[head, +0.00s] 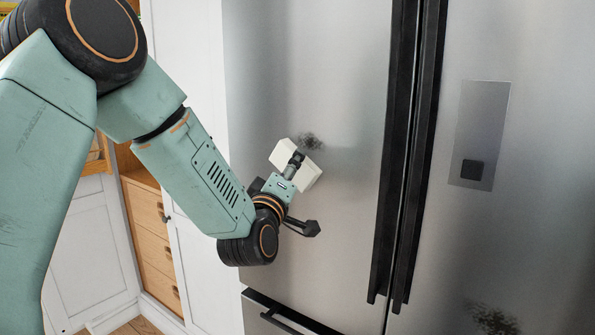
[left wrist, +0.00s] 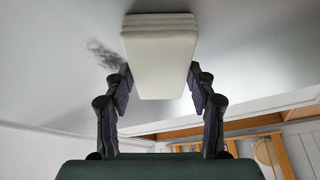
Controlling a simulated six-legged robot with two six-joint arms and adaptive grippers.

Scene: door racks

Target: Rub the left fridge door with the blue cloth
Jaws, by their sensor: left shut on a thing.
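The left fridge door (head: 330,60) is brushed grey metal and closed. It bears a dark smudge (head: 311,141), which also shows left of the block in the left wrist view (left wrist: 104,54). My left gripper (head: 292,171) is shut on a cream-white layered block (head: 311,175), which fills the space between the fingers in the left wrist view (left wrist: 160,60). The block is close to the door, just below the smudge in the head view; I cannot tell whether it touches. No blue cloth is visible. My right gripper is out of view.
Two long black handles (head: 398,150) run down the middle of the fridge. The right door (head: 540,200) has a panel (head: 482,130) and another dark smudge (head: 491,320). A drawer handle (head: 281,321) is below. White cabinets (head: 185,250) and wooden drawers (head: 148,205) stand left.

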